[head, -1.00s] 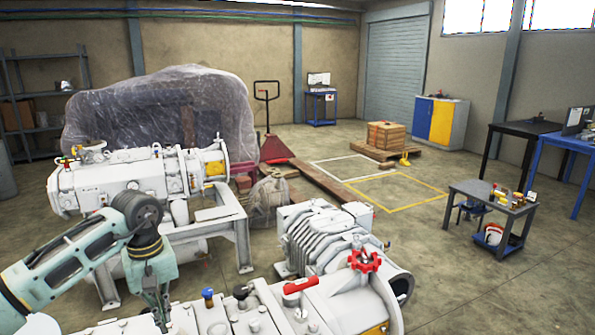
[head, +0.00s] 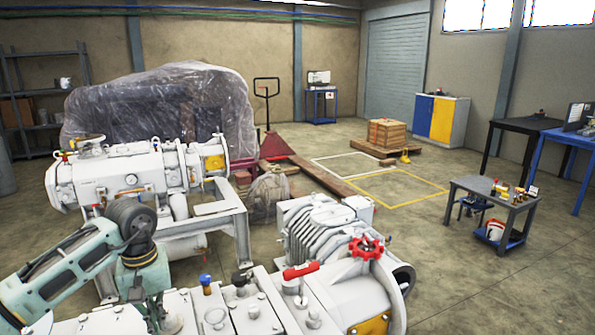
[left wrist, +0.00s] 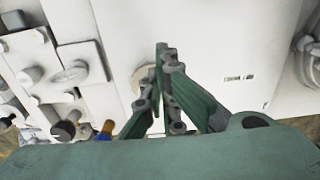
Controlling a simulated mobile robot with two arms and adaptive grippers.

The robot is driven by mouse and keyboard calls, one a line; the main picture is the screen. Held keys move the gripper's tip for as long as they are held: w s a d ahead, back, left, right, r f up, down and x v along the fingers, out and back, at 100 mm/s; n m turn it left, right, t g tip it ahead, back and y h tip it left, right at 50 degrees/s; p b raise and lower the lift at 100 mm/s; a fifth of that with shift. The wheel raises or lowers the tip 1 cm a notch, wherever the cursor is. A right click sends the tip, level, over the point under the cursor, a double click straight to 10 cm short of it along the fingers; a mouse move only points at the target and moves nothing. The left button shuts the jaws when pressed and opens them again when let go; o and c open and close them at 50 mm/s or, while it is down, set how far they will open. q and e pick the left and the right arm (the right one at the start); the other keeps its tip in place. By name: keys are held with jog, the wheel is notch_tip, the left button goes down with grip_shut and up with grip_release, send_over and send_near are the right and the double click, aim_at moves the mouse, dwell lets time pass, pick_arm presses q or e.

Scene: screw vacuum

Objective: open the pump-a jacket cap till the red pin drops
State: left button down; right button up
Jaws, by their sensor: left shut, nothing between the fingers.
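The near white pump (head: 262,317) fills the bottom of the head view. On its top stand a blue cap (head: 206,280), a black knob (head: 240,278) and a red lever handle (head: 300,270); a red handwheel (head: 365,247) is to their right. I cannot tell which fitting is the jacket cap, and I make out no red pin. My left gripper (head: 160,315) is at the pump's left end, shut and empty. In the left wrist view its fingertips (left wrist: 163,48) meet over a white surface; the blue cap (left wrist: 108,127) and a dark knob (left wrist: 63,131) lie lower left. My right gripper is not in view.
A second white pump (head: 125,178) on a frame stands behind my left arm. A wrapped bulk (head: 160,115), pallet jack (head: 268,140) and small grey table (head: 500,197) stand farther off. Open floor lies at centre right.

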aim_at(172, 319)
pick_arm(q)
jog(key=shift+s+d+f, duration=0.1)
jog(key=shift+s+f, duration=0.1)
jog(key=shift+f, duration=0.25)
jog(key=shift+w+d, duration=0.15)
jog(key=shift+d, duration=0.3)
dwell(0.5)
jog(key=shift+w+d, duration=0.1)
jog(key=shift+d, duration=0.3)
jog(key=shift+w+d, duration=0.3)
jog(key=shift+d, duration=0.1)
jog(key=shift+s+d, duration=0.1)
jog(key=shift+d, duration=0.15)
dwell(0.4)
notch_tip(172, 319, up, 6)
jog(key=p, duration=0.3)
jog(key=shift+w+r+p, duration=0.15)
jog(key=shift+w+p, duration=0.1)
jog(key=shift+p, duration=0.15)
